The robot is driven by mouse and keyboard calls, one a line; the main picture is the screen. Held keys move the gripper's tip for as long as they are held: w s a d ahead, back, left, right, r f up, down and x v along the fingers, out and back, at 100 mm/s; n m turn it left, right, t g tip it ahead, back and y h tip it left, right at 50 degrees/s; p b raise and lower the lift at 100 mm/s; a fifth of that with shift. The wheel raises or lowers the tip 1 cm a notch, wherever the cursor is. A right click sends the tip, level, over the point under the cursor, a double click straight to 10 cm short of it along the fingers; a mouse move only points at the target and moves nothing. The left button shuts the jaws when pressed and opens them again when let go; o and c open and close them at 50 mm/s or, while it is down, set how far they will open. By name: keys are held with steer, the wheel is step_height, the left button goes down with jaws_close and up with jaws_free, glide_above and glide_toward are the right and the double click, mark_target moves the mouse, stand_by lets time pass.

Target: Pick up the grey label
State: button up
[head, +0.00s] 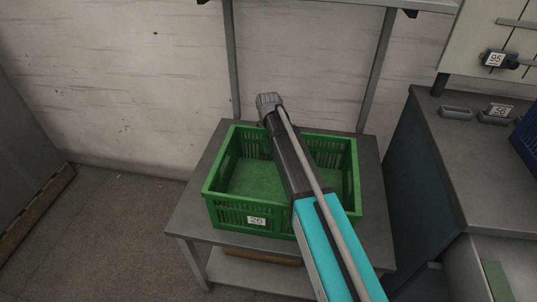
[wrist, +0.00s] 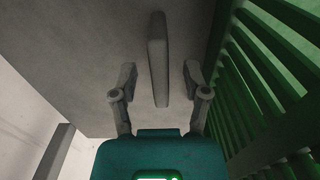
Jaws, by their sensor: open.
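In the wrist view the grey label (wrist: 158,58) is a narrow grey bar seen nearly lengthwise, against a flat grey surface. My gripper (wrist: 159,77) is open, with one finger on each side of the label's near part. There is a gap on both sides, and neither finger appears to touch it. In the head view the far end of my arm reaches past the back edge of the green crate, and the fingers and label are hidden there.
The green slatted crate (head: 257,222) stands on a grey table (head: 187,218) and looks empty where visible. Its wall rises close to the right of my gripper in the wrist view (wrist: 262,85). Table posts (head: 376,70) and a pale wall stand behind. A grey counter (head: 455,150) is at right.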

steer(key=shift+f+b, duration=0.55)
steer(key=shift+f, duration=0.25)
jaws_close()
